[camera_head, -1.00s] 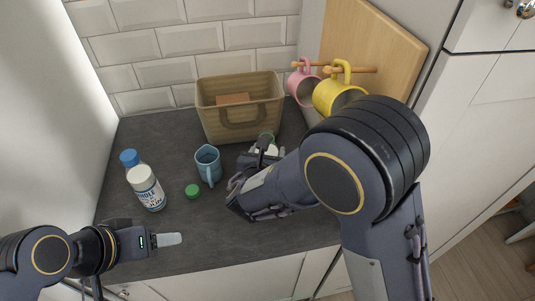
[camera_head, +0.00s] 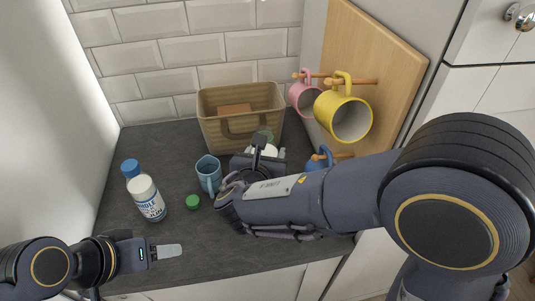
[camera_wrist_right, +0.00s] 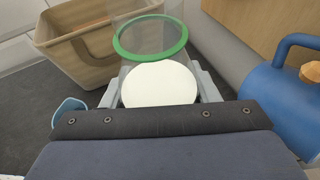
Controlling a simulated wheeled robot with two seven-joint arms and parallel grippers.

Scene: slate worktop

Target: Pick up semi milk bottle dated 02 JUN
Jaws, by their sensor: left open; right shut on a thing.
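My right gripper (camera_head: 262,153) is in front of the basket, mostly hidden by its own arm. In the right wrist view the right gripper (camera_wrist_right: 160,88) is shut on a white round-topped thing (camera_wrist_right: 160,84), with a clear part and a green ring (camera_wrist_right: 150,38) beyond it. No label or date shows on it. A white-capped bottle (camera_head: 150,202) with a blue-lettered label stands at the left; its date is unreadable. My left gripper (camera_head: 166,251) is open and empty near the front edge.
A tan basket (camera_head: 210,128) stands against the tiled wall, a brown block (camera_head: 235,109) in it. A light-blue mug (camera_head: 208,172) and a green cap (camera_head: 193,202) are on the worktop. Pink (camera_head: 304,98), yellow (camera_head: 349,118) and blue (camera_head: 318,162) mugs are at the wooden rack.

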